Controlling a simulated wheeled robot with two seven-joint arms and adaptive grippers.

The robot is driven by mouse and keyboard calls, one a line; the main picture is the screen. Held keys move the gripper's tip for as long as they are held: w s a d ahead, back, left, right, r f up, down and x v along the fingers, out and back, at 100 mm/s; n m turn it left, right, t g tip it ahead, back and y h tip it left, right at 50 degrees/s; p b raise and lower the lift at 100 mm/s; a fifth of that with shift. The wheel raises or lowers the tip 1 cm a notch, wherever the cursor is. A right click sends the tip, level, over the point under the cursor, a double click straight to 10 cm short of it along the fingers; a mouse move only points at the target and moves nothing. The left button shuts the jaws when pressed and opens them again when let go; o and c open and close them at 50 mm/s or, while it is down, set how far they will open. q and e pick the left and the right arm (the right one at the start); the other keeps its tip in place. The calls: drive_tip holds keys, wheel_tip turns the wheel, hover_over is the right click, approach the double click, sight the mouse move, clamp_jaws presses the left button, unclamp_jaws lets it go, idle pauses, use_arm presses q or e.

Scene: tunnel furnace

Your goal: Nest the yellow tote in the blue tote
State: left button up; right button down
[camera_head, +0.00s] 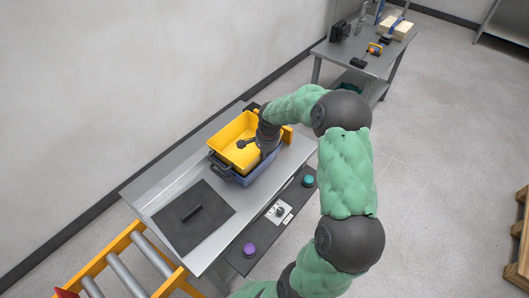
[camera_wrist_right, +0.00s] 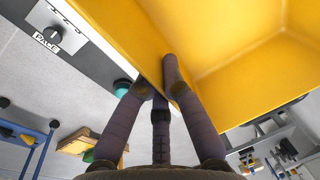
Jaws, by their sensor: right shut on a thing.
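The yellow tote (camera_head: 228,136) is in or just above the blue tote (camera_head: 245,178) on the grey metal table. The blue tote shows below it along the front side, with a dark handle at its left end. I cannot tell how deep the yellow tote sits. My right gripper (camera_head: 256,142) is shut on the yellow tote's wall, and the arm hides the tote's right end. In the right wrist view my fingers (camera_wrist_right: 158,82) pinch the wall of the yellow tote (camera_wrist_right: 235,50). My left gripper is not in view.
A dark mat (camera_head: 180,222) with a black bar (camera_head: 192,212) lies left of the totes. A control strip with a purple button (camera_head: 249,250), a knob and a teal button (camera_head: 308,181) runs along the front. A yellow roller conveyor (camera_head: 125,262) stands lower left; another table (camera_head: 343,55) stands behind.

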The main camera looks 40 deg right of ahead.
drive_tip(key=shift+f+b, duration=0.65)
drive_tip(key=shift+f, duration=0.15)
drive_tip(key=c, duration=1.3)
unclamp_jaws()
drive_tip(key=shift+s+a+f, duration=0.1)
drive_tip(key=shift+f, duration=0.05)
drive_tip(key=shift+r+p, duration=4)
drive_tip(key=shift+r, duration=2.6)
drive_tip(key=shift+f, duration=0.1)
